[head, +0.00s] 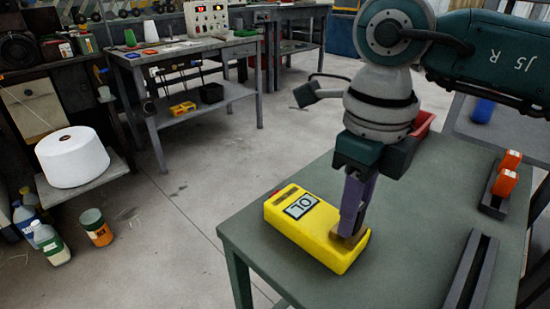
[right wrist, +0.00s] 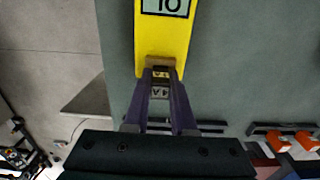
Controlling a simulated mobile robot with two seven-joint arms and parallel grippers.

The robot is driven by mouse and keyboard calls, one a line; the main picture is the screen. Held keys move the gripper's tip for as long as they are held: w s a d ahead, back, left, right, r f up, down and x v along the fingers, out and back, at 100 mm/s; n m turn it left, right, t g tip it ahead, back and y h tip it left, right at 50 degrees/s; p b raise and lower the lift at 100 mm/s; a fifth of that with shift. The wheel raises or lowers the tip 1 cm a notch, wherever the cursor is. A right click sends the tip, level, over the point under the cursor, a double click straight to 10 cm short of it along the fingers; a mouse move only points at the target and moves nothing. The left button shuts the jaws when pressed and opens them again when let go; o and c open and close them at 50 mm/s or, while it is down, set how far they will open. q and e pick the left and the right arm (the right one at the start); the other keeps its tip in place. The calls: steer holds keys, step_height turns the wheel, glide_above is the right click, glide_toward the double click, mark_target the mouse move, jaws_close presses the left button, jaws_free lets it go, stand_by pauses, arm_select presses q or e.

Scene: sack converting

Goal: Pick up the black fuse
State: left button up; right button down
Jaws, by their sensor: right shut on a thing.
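A yellow tester (head: 285,215) with a grey screen lies on the green-grey table; its screen end also shows in the right wrist view (right wrist: 160,35). My right gripper (head: 347,232) points down at the tester's near end. Its purple fingers (right wrist: 160,85) are shut on a small dark piece with lettered labels, which I take for the black fuse (right wrist: 160,74). A brown block (right wrist: 160,60) lies at the fingertips, against the tester's end. The fingers hide most of the fuse in the head view. I cannot tell whether it touches the tester. My left gripper is not in view.
On the table's right are orange pieces (head: 505,182) in a dark holder and a long dark rail (head: 470,272). A red bin (head: 423,124) stands behind my right gripper. The table top (head: 410,225) right of the tester is clear. A workbench (head: 185,52) stands far left.

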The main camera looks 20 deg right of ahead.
steer(key=shift+r, duration=0.1)
step_height(320, 180, up, 20)
steer(key=p, duration=0.3)
stand_by(0.4)
